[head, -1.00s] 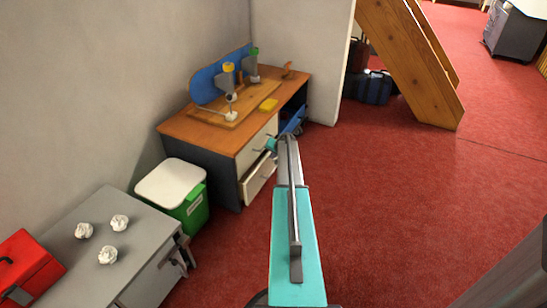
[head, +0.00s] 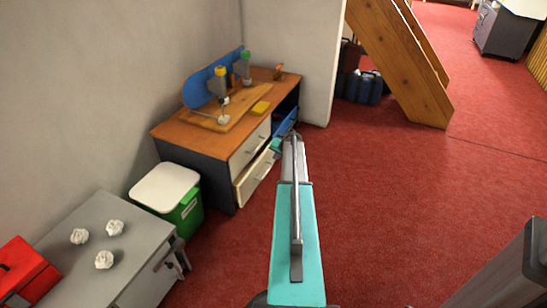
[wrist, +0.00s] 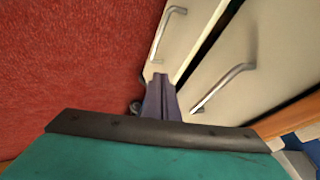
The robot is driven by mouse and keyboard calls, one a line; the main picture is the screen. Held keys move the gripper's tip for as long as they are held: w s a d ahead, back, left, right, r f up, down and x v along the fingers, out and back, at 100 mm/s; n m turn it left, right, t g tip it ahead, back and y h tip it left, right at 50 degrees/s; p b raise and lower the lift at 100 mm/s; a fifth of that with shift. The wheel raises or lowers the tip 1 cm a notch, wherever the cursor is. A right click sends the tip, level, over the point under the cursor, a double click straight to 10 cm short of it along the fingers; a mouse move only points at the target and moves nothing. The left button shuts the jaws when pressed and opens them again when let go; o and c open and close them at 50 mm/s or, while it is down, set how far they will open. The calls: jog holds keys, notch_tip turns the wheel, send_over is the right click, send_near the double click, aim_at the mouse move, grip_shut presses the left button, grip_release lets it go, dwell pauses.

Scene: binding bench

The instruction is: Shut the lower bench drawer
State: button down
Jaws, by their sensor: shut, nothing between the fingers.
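The lower bench drawer (head: 255,178) is a cream front at the bottom of the wooden-topped bench (head: 170,133). It still stands out a little from the upper drawer (head: 250,146). In the wrist view the lower drawer (wrist: 185,42) is the left panel with a silver handle, with a dark gap between it and the upper drawer (wrist: 228,95). My gripper (wrist: 160,82) is shut and empty, its tips at the lower drawer's front; I cannot tell if they touch. In the head view my gripper's teal body shows beside the drawers, its fingertips hidden.
A green bin (head: 183,212) with a white lid stands left of the bench. A grey cabinet (head: 95,240) with crumpled paper balls is at the lower left. Open red carpet (head: 390,200) lies to the right, before the wooden stair (head: 405,70).

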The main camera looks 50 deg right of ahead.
jog(key=shift+v, duration=1.4)
jog(key=c, duration=2.5)
grip_release()
